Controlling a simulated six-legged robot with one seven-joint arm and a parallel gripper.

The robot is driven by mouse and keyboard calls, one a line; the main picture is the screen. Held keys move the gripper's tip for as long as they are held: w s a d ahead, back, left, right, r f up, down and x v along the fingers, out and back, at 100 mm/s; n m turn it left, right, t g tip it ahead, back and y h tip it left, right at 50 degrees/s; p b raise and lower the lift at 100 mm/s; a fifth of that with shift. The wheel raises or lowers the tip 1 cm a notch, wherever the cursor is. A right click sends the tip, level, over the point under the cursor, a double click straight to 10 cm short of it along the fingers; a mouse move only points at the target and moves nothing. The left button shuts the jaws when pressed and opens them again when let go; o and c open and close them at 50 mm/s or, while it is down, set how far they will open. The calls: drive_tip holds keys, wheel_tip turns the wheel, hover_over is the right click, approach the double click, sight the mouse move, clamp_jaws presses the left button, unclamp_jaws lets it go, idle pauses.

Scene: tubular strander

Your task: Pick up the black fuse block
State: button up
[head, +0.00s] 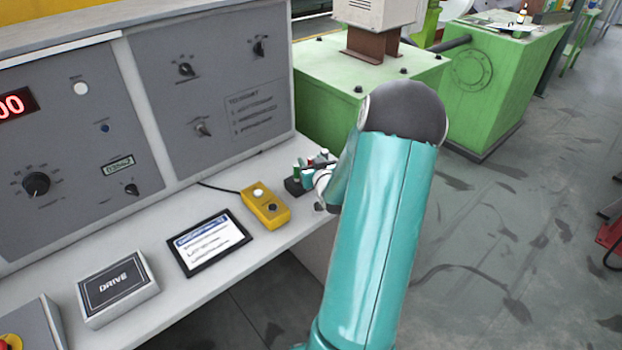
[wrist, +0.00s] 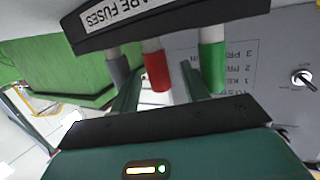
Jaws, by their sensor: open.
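The black fuse block (head: 294,187) sits on the right end of the console shelf in the head view, with small coloured fuses standing in it. In the wrist view the fuse block (wrist: 180,20) appears upside down across the top, with a white "SPARE FUSES" label. A grey fuse (wrist: 117,70), a red fuse (wrist: 155,68) and a green fuse (wrist: 212,68) extend from it. My gripper (wrist: 162,75) is open, its teal fingers reaching among the fuses, with the red one appearing between them. Contact cannot be told. In the head view my arm partly hides the gripper and block.
A tablet (head: 208,242) and a DRIVE box (head: 117,287) lie further left on the shelf. The grey control panel (head: 215,85) rises behind. Green machinery (head: 330,95) stands beyond the shelf's end.

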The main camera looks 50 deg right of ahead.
drive_tip(key=shift+w+d+f, duration=0.1)
drive_tip(key=shift+w+d, duration=0.1)
drive_tip(key=shift+w, duration=0.15)
clamp_jaws()
